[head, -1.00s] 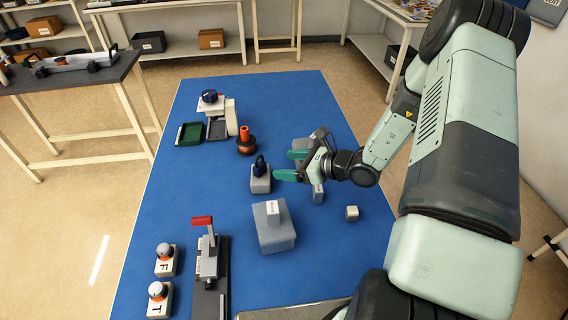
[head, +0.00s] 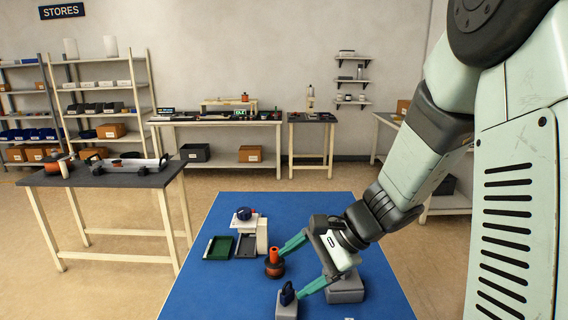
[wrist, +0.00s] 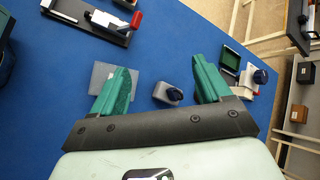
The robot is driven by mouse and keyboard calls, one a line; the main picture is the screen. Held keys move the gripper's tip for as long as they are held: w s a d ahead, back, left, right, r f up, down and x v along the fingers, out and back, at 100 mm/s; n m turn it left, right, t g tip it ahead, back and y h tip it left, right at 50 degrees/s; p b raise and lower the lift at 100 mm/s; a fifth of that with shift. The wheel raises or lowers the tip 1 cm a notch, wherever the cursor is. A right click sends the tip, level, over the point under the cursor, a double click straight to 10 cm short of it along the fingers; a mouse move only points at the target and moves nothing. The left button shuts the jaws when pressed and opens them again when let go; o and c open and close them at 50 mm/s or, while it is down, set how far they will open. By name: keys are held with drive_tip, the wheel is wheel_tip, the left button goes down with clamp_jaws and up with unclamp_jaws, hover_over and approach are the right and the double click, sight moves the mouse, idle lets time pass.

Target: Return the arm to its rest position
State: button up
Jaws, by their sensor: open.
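My gripper (head: 298,265) is open, with its two green fingers spread and nothing between them. In the head view it hangs over the blue table (head: 215,290), its upper fingertip near an orange and black spool (head: 274,266) and its lower one near a grey block with a dark blue top (head: 286,308). In the wrist view my gripper (wrist: 160,66) also shows empty, with that grey block (wrist: 165,95) lying beyond and between the fingers. My arm reaches in from the right of the head view.
A grey block (head: 346,291) stands below and right of my gripper. A green tray (head: 218,248), a grey tray (head: 246,246) and a white fixture (head: 262,235) stand at the back left. A red-handled clamp (wrist: 136,19) shows in the wrist view. A dark-topped side table (head: 110,175) stands left.

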drive_tip(key=s+d+r+n+t+h, duration=0.2)
drive_tip(key=s+d+r+n+h, duration=0.1)
drive_tip(key=s+r, duration=0.5)
drive_tip(key=s+d+r+n+t+h, duration=0.2)
drive_tip(key=s+d+r+n+h, duration=0.2)
drive_tip(key=s+r+n, duration=0.4)
drive_tip(key=shift+s+h, duration=0.55)
drive_tip(key=shift+h, duration=0.25)
drive_tip(key=shift+d, duration=0.1)
